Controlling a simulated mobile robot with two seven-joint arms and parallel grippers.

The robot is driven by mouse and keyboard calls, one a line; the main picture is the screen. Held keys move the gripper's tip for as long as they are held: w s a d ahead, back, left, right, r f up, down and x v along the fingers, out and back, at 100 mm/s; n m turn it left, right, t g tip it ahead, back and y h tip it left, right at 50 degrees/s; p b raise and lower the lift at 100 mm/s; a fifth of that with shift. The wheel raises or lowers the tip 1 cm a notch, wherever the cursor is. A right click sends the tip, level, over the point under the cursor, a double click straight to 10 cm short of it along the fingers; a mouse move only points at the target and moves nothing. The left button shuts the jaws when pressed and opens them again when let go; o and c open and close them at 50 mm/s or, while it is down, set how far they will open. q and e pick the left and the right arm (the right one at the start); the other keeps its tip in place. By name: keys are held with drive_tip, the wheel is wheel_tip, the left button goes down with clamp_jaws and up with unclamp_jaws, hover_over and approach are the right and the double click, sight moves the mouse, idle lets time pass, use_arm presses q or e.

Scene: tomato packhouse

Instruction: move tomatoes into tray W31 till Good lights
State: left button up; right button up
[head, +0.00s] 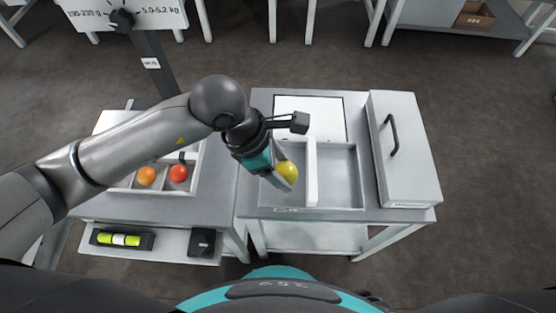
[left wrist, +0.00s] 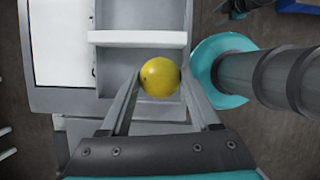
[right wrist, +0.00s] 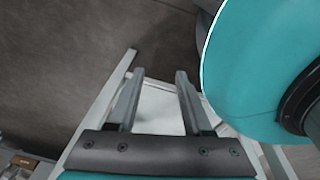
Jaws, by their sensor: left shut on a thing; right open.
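My left gripper (head: 286,173) is shut on a yellow tomato (head: 287,171). It holds the tomato over the left compartment of a grey tray (head: 340,209) with a white divider (head: 312,172). In the left wrist view the yellow tomato (left wrist: 160,77) sits between both fingers. The tray's right compartment looks empty; the left one is partly hidden by the gripper. The tray's small front label is too small to read. An orange tomato (head: 146,176) and a red tomato (head: 179,173) lie in a white-walled tray at left, partly hidden by my arm. My right gripper (right wrist: 158,76) is open and empty.
A grey box with a dark handle (head: 394,134) stands right of the tray. A white panel (head: 310,104) lies behind it. A sign (head: 130,14) reads 5.0-5.2 kg. A yellow-green vial (head: 120,239) and black box (head: 202,243) are on the lower left shelf.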

use_arm(q)
drive_tip(key=shift+f+b, duration=0.35)
drive_tip(key=shift+f, duration=0.45)
wheel_tip(320, 180, down, 4)
drive_tip(key=b, duration=0.3)
drive_tip(key=shift+f+b, duration=0.1)
drive_tip(key=shift+b, duration=0.25)
drive_tip(key=shift+f+b, duration=0.4)
drive_tip(key=shift+f, duration=0.05)
use_arm(e)
drive_tip(key=w+a+r, duration=0.5)
drive_tip(key=w, duration=0.5)
drive_tip(key=shift+w+a, duration=0.25)
drive_tip(key=shift+w, duration=0.05)
use_arm(q)
drive_tip(key=shift+f+b, duration=0.55)
use_arm(e)
drive_tip(key=shift+f, duration=0.6)
use_arm(q)
drive_tip(key=o, duration=1)
drive_tip(key=c, duration=0.3)
drive_tip(key=shift+c, duration=0.2)
drive_tip(key=shift+r, duration=0.1)
